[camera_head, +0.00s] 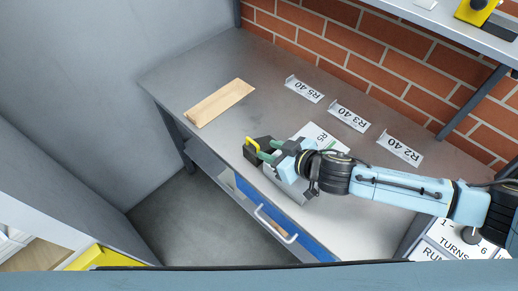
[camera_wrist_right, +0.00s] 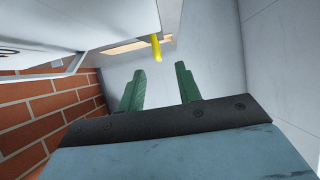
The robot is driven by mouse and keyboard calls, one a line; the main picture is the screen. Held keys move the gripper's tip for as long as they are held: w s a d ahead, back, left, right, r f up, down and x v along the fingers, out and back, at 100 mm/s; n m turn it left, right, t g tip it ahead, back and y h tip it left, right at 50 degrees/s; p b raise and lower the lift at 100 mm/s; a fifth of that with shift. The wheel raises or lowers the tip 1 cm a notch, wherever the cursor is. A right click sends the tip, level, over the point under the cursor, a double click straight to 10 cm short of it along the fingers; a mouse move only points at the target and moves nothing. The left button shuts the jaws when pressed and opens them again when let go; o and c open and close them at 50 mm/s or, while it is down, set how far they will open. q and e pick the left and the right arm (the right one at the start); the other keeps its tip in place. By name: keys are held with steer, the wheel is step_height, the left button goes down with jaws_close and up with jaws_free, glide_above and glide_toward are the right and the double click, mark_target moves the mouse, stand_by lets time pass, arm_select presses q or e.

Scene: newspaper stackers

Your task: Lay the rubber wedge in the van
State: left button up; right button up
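A black block (camera_head: 256,153) with a yellow loop handle (camera_head: 251,145) sits at the front edge of the grey bench; it looks like the rubber wedge, though its shape is partly hidden. My right gripper (camera_head: 267,150) is right beside it, its green fingers close to the yellow loop. In the right wrist view the fingers (camera_wrist_right: 160,85) are apart with nothing seen between them. The yellow handle (camera_wrist_right: 156,48) shows just beyond the fingertips. My left gripper is not in view. I cannot identify the van for certain.
A wooden piece (camera_head: 220,102) lies on the bench (camera_head: 270,85). A blue drawer front (camera_head: 250,195) with a white handle is below. Yellow edging (camera_head: 95,258) shows at lower left.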

mark_target(254, 142)
steer(key=shift+w+r+x, duration=0.1)
steer(key=shift+r+x, duration=0.05)
steer(key=shift+x, duration=1.3)
steer(key=shift+w+r+x, duration=0.15)
steer(key=shift+x, duration=1.25)
steer(key=shift+c, duration=0.2)
jaws_close()
